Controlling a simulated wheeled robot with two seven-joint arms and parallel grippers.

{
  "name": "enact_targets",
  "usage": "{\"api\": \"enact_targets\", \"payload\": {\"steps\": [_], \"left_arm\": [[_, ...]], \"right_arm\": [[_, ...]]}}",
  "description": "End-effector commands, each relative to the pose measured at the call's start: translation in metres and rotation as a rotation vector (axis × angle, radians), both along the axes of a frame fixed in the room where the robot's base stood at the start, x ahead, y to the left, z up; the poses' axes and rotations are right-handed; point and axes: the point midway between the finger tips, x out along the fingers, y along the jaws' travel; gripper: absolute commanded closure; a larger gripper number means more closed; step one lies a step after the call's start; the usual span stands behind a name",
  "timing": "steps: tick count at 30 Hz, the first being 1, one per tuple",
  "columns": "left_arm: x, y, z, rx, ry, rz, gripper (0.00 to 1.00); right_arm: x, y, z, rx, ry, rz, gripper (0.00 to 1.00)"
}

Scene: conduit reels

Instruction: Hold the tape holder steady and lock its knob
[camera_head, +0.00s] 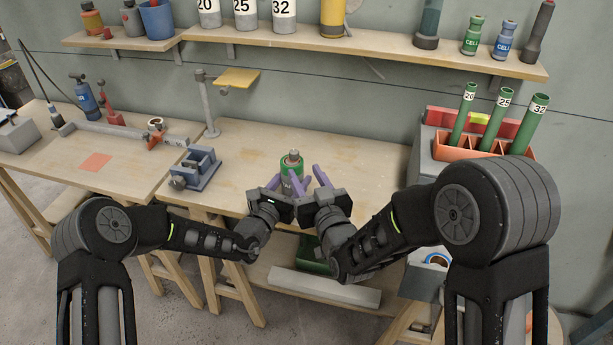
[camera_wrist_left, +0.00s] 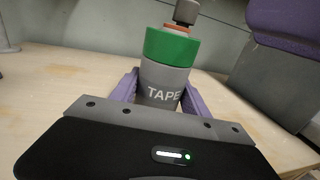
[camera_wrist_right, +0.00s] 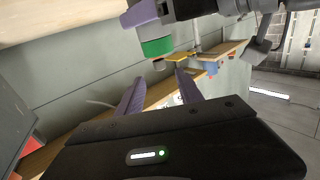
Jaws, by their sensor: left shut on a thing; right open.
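The tape holder (camera_head: 286,184) stands upright near the front edge of the workbench. It is a grey cylinder marked TAPE in the left wrist view (camera_wrist_left: 162,82), with a green band (camera_wrist_left: 172,46) around its upper part. A grey knob (camera_wrist_left: 187,11) sits on top above an orange ring. My left gripper (camera_wrist_left: 160,95) is shut on the grey body, one purple finger on each side. My right gripper (camera_head: 315,178) is open and empty, just right of the holder. In the right wrist view its fingers (camera_wrist_right: 158,90) point past the green band (camera_wrist_right: 157,46), apart from it.
A blue-grey vise (camera_head: 197,168) stands left of the holder. A grey post (camera_head: 207,105) with a yellow plate (camera_head: 238,78) rises behind. An orange bin (camera_head: 485,143) with green tubes is at the right. The bench behind and right of the holder is clear.

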Motion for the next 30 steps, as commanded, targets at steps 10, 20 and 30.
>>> {"api": "enact_targets", "payload": {"steps": [10,20,30], "left_arm": [[0.000,0.000,0.000,0.000,0.000,0.000,0.97],[0.000,0.000,0.000,0.000,0.000,0.000,0.97],[0.000,0.000,0.000,0.000,0.000,0.000,0.97]], "right_arm": [[0.002,-0.002,-0.002,-0.076,-0.025,0.004,0.57],[0.009,-0.010,-0.011,-0.740,-0.271,0.045,0.57],[0.015,-0.019,-0.012,-1.814,-0.756,0.084,0.57]]}}
